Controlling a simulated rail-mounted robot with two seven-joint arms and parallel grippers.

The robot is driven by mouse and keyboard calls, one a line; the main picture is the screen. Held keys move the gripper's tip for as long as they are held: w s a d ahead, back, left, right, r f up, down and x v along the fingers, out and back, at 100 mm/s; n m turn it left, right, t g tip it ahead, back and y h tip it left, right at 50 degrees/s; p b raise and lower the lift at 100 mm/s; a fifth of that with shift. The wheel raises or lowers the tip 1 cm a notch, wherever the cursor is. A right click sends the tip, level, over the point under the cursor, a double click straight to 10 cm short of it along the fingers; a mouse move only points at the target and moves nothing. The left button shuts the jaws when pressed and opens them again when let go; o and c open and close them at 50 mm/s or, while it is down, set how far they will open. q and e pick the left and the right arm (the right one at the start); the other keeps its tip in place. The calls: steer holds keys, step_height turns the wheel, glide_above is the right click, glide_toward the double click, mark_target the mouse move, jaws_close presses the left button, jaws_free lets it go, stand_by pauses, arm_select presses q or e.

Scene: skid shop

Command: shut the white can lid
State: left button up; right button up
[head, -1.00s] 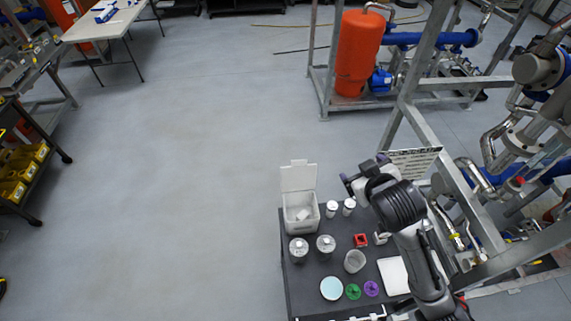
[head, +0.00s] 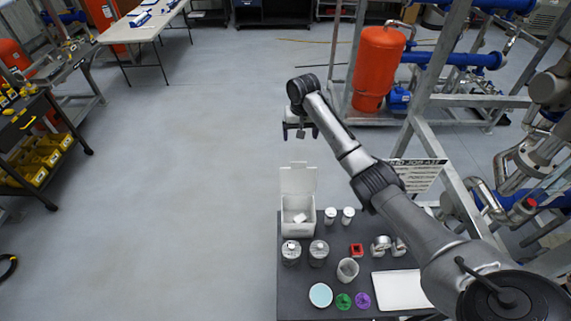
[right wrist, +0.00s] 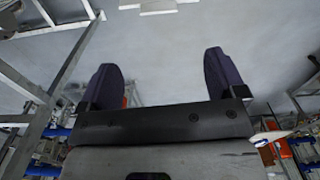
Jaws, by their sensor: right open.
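The white can (head: 297,219) is a square white bin at the back left corner of the dark table. Its white lid (head: 298,179) stands upright, open, at the can's far side. Something pale lies inside the can. My right gripper (head: 300,128) is above and beyond the raised lid, apart from it. In the right wrist view the two dark fingers (right wrist: 165,78) are wide apart with nothing between them. My left gripper is not in view.
The dark table (head: 291,290) carries two jars (head: 318,252), two small white bottles (head: 348,215), a red square piece (head: 356,250), a cup (head: 347,270), colored discs (head: 343,301) and a white tray (head: 400,290). A pipe skid frame (head: 425,150) stands at right.

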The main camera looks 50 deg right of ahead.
steer(key=m, duration=0.1)
steer(key=p, duration=0.1)
glide_above(298, 178)
steer(key=f, duration=0.8)
steer(key=d+f, duration=0.1)
steer(key=f, duration=0.3)
steer(key=shift+w+f, duration=0.25)
steer(key=shift+w, duration=0.1)
steer(key=shift+f, duration=0.6)
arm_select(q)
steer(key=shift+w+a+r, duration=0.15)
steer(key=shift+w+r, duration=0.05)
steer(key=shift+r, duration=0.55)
arm_select(e)
steer(key=shift+c, duration=0.3)
